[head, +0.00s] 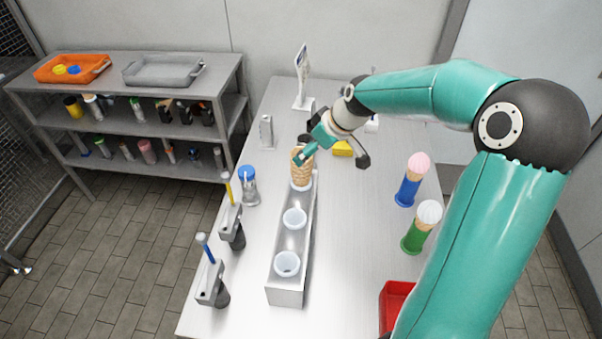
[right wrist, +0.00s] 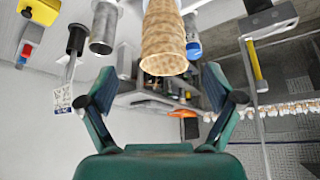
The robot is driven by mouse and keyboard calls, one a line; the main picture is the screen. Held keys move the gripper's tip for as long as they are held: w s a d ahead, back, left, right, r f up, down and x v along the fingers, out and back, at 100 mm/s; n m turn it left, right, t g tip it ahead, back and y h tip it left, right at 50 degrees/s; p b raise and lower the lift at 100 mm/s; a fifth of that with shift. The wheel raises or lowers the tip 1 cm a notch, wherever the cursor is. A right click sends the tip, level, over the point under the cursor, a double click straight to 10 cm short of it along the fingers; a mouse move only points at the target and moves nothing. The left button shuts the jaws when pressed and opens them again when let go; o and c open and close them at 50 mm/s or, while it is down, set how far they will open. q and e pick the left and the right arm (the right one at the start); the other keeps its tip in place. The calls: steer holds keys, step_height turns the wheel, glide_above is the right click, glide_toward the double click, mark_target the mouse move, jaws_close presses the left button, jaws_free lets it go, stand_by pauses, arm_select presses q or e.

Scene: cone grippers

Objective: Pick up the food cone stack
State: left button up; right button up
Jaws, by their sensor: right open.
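The food cone stack (head: 302,168) is a tan waffle stack standing upright in the far cup of a long metal holder (head: 288,297). In the right wrist view the cone stack (right wrist: 164,42) hangs down from the top edge, ahead of the space between the fingertips. My right gripper (head: 332,158) is open and empty beside the stack; one finger overlaps the stack's upper part in the head view. In the right wrist view its two fingers (right wrist: 158,88) are spread wide with nothing between them. Whether a finger touches the stack, I cannot tell. My left gripper is out of view.
Two empty cups (head: 294,218) sit nearer in the holder. Scoops in stands (head: 231,225) and a blue-topped jar (head: 248,187) are to the left. Ice cream cones in blue (head: 407,192) and green (head: 413,241) stands and a red bin (head: 395,300) are to the right. A yellow block (head: 343,149) lies behind.

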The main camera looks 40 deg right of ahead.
mark_target(301, 176)
steer(key=x, duration=0.6)
steer(key=shift+w+a+f+b, duration=0.2)
steer(key=shift+a+f+b, duration=0.1)
steer(key=shift+b, duration=0.1)
steer(key=c, duration=0.9)
